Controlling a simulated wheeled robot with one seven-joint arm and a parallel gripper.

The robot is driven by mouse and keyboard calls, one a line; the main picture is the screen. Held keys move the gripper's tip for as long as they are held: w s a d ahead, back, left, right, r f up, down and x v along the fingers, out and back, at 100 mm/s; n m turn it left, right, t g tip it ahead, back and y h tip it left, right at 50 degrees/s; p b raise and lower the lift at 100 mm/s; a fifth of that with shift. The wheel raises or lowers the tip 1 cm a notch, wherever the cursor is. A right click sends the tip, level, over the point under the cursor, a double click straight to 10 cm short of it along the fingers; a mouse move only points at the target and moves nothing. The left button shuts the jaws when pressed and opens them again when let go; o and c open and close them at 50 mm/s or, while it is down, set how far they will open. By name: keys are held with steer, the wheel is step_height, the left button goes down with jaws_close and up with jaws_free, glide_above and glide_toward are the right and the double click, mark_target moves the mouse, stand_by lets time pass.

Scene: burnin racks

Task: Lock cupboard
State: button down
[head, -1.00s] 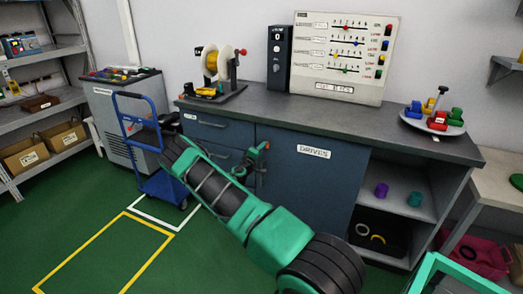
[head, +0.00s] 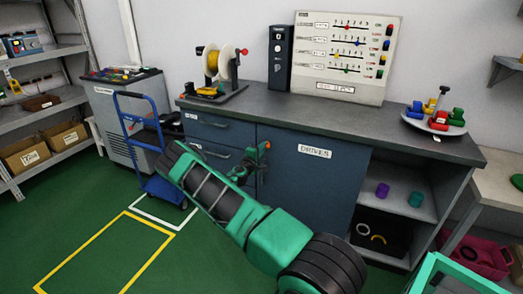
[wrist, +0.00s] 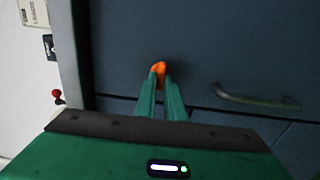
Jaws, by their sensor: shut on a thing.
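The cupboard is the blue-grey door labelled DRIVES (head: 306,190) under the dark worktop, and it looks closed. A small orange piece (head: 266,145) shows at its upper left edge; it also shows in the wrist view (wrist: 158,72) against the door face. My gripper (head: 258,153) is at this spot, with its two green fingers (wrist: 162,88) shut on the orange piece, hiding its lower part. The door's bar handle (wrist: 257,99) shows to the right in the wrist view, apart from the fingers. I cannot tell how the orange piece is turned.
Drawers (head: 219,128) lie left of the door, and an open shelf (head: 408,197) with small rings lies right of it. A blue trolley (head: 163,186) stands at the left. A reel stand (head: 215,95) is on the worktop. The marked green floor (head: 105,255) is clear.

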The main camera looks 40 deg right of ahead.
steer(key=c, duration=1.8)
jaws_free()
steer(key=shift+s+d+f, duration=0.1)
steer(key=shift+s+f, duration=0.05)
steer(key=shift+f, duration=0.1)
steer(key=shift+c, duration=0.2)
steer(key=shift+r, duration=0.1)
steer(key=v, duration=1)
steer(key=shift+a, duration=0.4)
